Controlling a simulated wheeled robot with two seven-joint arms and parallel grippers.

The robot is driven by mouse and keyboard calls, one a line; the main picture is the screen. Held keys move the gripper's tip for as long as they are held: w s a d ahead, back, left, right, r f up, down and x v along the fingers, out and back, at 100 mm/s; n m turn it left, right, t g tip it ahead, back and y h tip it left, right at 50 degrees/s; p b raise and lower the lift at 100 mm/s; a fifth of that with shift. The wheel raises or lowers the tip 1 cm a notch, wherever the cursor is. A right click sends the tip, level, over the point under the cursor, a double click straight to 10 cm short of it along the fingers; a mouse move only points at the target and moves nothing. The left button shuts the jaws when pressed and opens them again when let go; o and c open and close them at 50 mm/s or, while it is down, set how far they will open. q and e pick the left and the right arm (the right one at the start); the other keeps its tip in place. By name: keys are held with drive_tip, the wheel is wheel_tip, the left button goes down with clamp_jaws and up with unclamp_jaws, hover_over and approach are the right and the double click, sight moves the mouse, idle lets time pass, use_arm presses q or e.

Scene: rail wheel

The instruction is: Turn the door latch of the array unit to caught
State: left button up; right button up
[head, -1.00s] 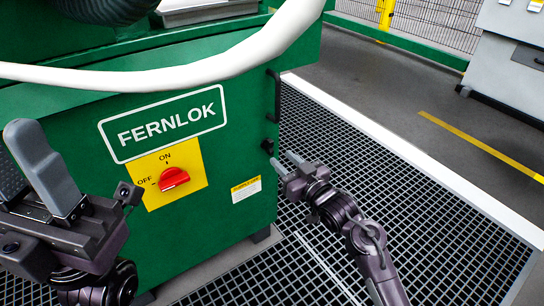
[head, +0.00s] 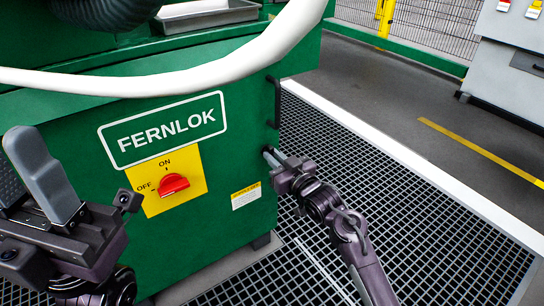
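The green FERNLOK unit (head: 225,170) fills the left and middle of the head view. On its right edge, below a black handle (head: 276,100), is a small dark latch (head: 267,149), mostly hidden by my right gripper. My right gripper (head: 271,157) has its fingertips at the latch, pointing left. Whether the fingers are closed on it or merely around it I cannot tell, nor how the latch is turned. My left gripper (head: 25,185) is open and empty at the far left, in front of the unit and away from the latch.
A red rotary switch (head: 173,184) sits on a yellow ON/OFF plate on the unit's front. A thick white hose (head: 200,75) crosses the top. Dark floor grating (head: 390,190) lies free to the right. A grey cabinet (head: 510,60) stands at the upper right.

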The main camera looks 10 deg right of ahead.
clamp_jaws()
drive_tip(key=shift+n+p, duration=0.3)
drive_tip(key=shift+n, duration=2)
